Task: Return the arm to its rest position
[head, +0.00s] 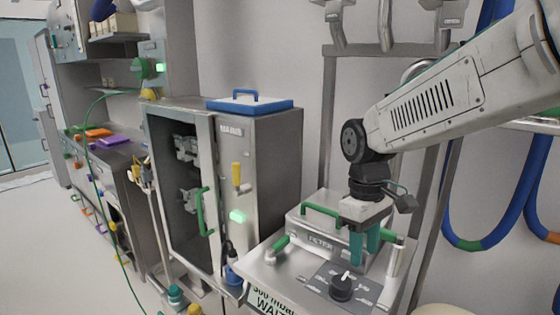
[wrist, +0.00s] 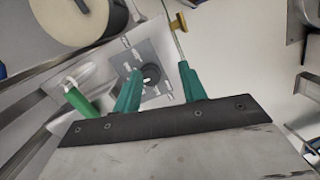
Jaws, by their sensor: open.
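My arm (head: 440,100) reaches in from the upper right of the head view and bends down at the wrist. My gripper (head: 364,262) points down with its two green fingers apart and nothing between them. It is in front of the steel FILTER box (head: 320,240), near a panel with a black knob (head: 342,287). In the wrist view the open fingers (wrist: 160,70) frame the black knob (wrist: 151,74), which lies beyond them. I cannot tell whether the fingers touch the box.
A steel cabinet (head: 270,170) with an open door stands to the left, a blue lid (head: 250,104) on top. Metal uprights and a blue hose (head: 455,225) are behind and right of the arm. A green-handled lever (wrist: 80,102) is left of the fingers. The floor (head: 40,240) at far left is clear.

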